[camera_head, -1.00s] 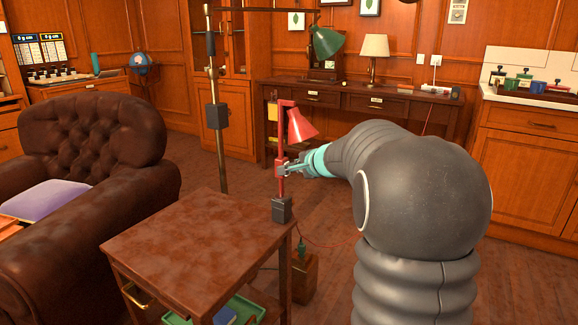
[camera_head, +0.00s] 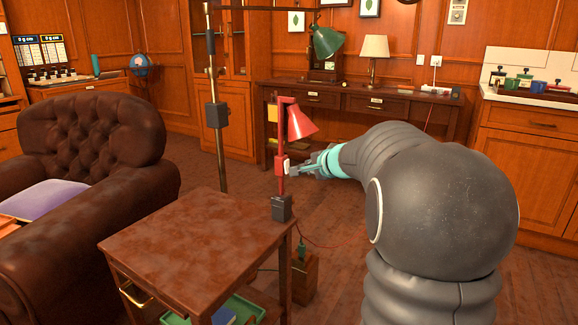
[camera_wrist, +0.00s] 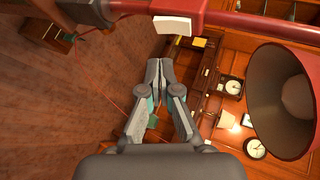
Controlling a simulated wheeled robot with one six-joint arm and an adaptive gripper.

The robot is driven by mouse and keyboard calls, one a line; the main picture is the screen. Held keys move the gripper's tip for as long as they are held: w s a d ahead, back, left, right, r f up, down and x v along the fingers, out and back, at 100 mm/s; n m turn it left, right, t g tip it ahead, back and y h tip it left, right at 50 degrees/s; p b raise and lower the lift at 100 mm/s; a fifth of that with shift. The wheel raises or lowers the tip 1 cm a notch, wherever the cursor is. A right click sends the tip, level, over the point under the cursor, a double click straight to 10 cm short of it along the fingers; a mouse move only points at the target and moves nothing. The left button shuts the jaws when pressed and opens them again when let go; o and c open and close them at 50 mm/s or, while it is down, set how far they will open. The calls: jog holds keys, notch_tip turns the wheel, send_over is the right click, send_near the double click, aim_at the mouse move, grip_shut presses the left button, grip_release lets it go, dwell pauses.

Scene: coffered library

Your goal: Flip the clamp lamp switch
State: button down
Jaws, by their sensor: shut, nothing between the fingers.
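The red clamp lamp (camera_head: 281,150) stands upright, with its dark clamp (camera_head: 282,207) on the far right corner of the small side table. Its red shade (camera_head: 301,123) tilts down to the right. A white switch block (camera_head: 284,167) sits on the lamp's post; it also shows in the wrist view (camera_wrist: 173,25) at the top. My gripper (camera_head: 293,172) is shut and empty, just right of the post. In the wrist view my fingertips (camera_wrist: 159,64) are together, a little below the switch block and apart from it in the picture. The shade (camera_wrist: 280,103) fills the right of that view.
The side table top (camera_head: 195,245) is bare. A brown leather armchair (camera_head: 85,190) stands at left. A desk (camera_head: 360,102) with a table lamp is at the back.

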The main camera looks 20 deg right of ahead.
jog(key=shift+s+d+f+b, duration=0.25)
jog(key=shift+s+d+b, duration=0.35)
jog(key=shift+s+d, duration=0.5)
jog(key=shift+s+a, duration=0.1)
jog(key=shift+a, duration=0.1)
jog(key=s+a+f+n+g+y, duration=0.1)
jog(key=s+a+f+n+g, duration=0.25)
jog(key=s+f, duration=0.2)
jog(key=s+a+f+n+g, duration=0.25)
jog(key=s+a+f, duration=0.2)
jog(key=s, duration=0.25)
jog(key=s+a+n+h, duration=0.1)
jog(key=s+a+n, duration=0.4)
jog(key=s, duration=0.6)
jog(key=s+a+n+g+h, duration=0.1)
jog(key=s+a+n, duration=0.4)
jog(key=s, duration=0.7)
jog(key=shift+s+a+r+p, duration=0.15)
jog(key=shift+a+r+p, duration=0.2)
jog(key=shift+a, duration=0.85)
